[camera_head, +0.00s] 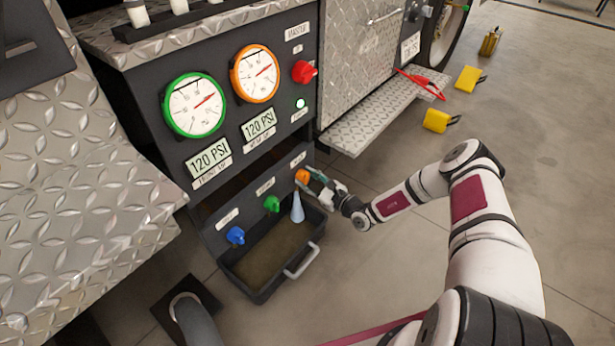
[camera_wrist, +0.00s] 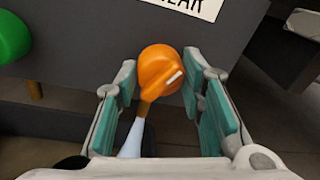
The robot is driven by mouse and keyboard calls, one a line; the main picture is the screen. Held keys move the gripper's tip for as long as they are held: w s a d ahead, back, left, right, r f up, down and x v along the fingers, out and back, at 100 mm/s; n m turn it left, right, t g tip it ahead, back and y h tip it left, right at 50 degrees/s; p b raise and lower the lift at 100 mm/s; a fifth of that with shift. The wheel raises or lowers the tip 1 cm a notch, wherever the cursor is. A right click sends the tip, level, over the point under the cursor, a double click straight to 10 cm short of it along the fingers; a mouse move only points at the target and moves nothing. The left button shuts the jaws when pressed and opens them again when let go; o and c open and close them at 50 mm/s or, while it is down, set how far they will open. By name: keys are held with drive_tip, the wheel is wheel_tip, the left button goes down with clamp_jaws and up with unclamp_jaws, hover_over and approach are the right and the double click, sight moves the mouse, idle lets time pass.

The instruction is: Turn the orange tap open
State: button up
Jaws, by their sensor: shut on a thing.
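The orange tap (camera_head: 302,176) is the right one of three taps on the lower front of the dark panel. In the wrist view its round orange knob (camera_wrist: 160,70), with a white mark, sits between the teal finger pads of my gripper (camera_wrist: 164,78). My gripper (camera_head: 314,181) reaches it from the right and is shut on it. A pale blue, cone-shaped stream (camera_head: 297,208) hangs below the tap's spout, and it also shows in the wrist view (camera_wrist: 133,138). The pads partly hide the tap in the head view.
The green tap (camera_head: 271,203) and blue tap (camera_head: 236,235) are to the left. A dark tray with a grey handle (camera_head: 301,260) is below. Green-rimmed (camera_head: 194,105) and orange-rimmed (camera_head: 255,73) gauges and a red knob (camera_head: 304,71) are above.

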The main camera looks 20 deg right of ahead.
drive_tip(key=m, duration=0.6)
drive_tip(key=shift+g+p, duration=0.4)
drive_tip(key=m, duration=0.5)
drive_tip(key=shift+d+y+b, duration=0.1)
drive_tip(key=shift+y+b, duration=0.3)
drive_tip(key=o, duration=1.1)
drive_tip(key=shift+o, duration=0.2)
drive_tip(key=shift+d, duration=0.1)
drive_tip(key=v, duration=1.2)
drive_tip(key=shift+w+r, duration=0.1)
